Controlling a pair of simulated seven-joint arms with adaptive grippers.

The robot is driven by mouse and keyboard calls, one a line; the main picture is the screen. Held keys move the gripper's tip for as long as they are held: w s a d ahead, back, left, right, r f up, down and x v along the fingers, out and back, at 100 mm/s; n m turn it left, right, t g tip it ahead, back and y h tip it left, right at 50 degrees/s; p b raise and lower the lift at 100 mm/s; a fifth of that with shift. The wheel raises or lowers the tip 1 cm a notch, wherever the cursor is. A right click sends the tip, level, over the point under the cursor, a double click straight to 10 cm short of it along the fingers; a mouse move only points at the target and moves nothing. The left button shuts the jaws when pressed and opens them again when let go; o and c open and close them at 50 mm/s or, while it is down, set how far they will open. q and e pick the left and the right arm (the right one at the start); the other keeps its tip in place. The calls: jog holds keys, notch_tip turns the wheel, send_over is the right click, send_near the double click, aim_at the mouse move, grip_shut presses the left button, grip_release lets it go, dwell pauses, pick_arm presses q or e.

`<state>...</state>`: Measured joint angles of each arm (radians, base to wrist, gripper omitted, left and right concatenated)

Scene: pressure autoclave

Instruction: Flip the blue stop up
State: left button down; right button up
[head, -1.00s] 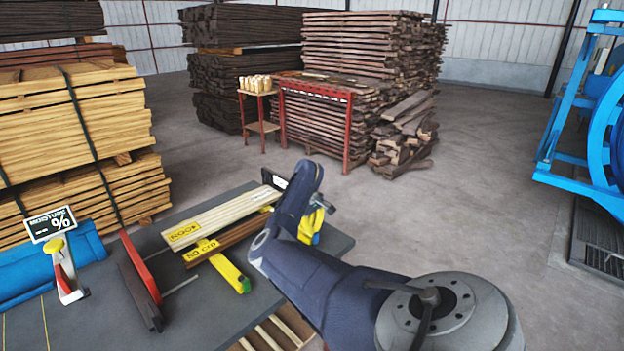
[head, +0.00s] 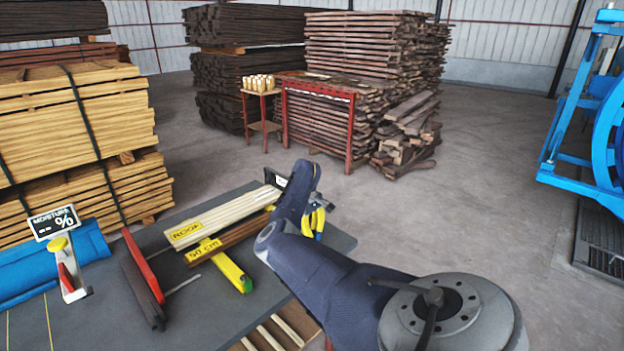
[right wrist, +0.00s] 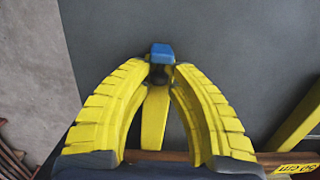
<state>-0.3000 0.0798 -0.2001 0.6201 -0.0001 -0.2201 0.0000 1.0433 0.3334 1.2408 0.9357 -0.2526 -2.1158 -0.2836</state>
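In the right wrist view, the small blue stop (right wrist: 162,51) shows just beyond the tips of my right gripper (right wrist: 161,73). A yellow arm (right wrist: 155,122) lies below, between its fingers. The yellow fingers bend in towards each other, with a small dark part between the tips. I cannot tell whether they touch it or grip the stop. In the head view, my dark right arm hides the stop, and part of the right gripper (head: 314,222) shows behind the wrist, over the bench's right end. My left gripper is not in view.
Timber stacks stand behind. The floor to the right is clear up to a blue machine (head: 590,120).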

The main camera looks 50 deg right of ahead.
jog(key=o, duration=0.4)
jog(key=shift+r, duration=0.1)
notch_tip(320, 180, up, 12)
jog(key=w, duration=0.1)
jog(key=shift+w+d, duration=0.15)
jog(key=shift+w, duration=0.1)
dwell(0.5)
